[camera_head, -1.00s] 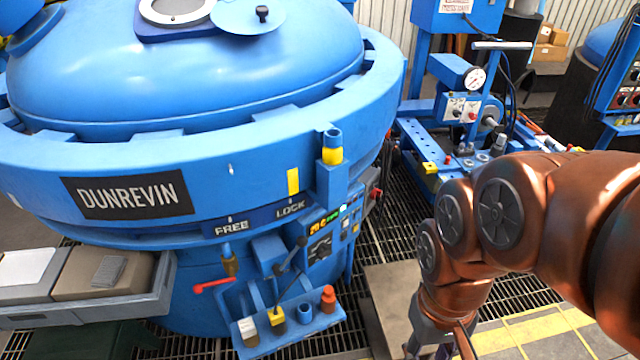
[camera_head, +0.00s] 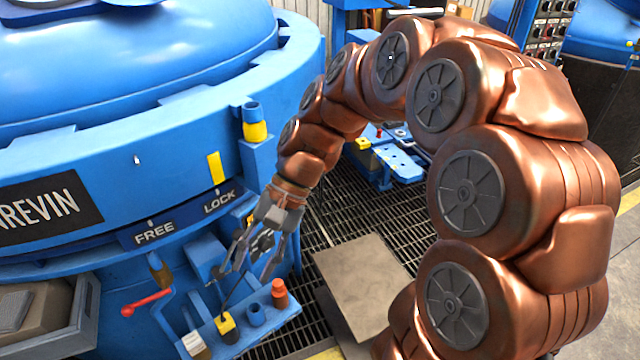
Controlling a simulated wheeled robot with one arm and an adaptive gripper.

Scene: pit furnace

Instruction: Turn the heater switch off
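My gripper (camera_head: 250,264) reaches down in front of the small control panel (camera_head: 262,241) on the furnace's right side. Its fingers are spread, with part of the panel showing between them, and I see nothing held. The panel's display and most of its controls are hidden behind the gripper and wrist. I cannot pick out the heater switch or tell its position. I also cannot tell whether a finger touches the panel.
The blue furnace (camera_head: 110,150) fills the left. A red-handled lever (camera_head: 147,303) sticks out left of the gripper. Floor grating (camera_head: 330,215) lies to the right.

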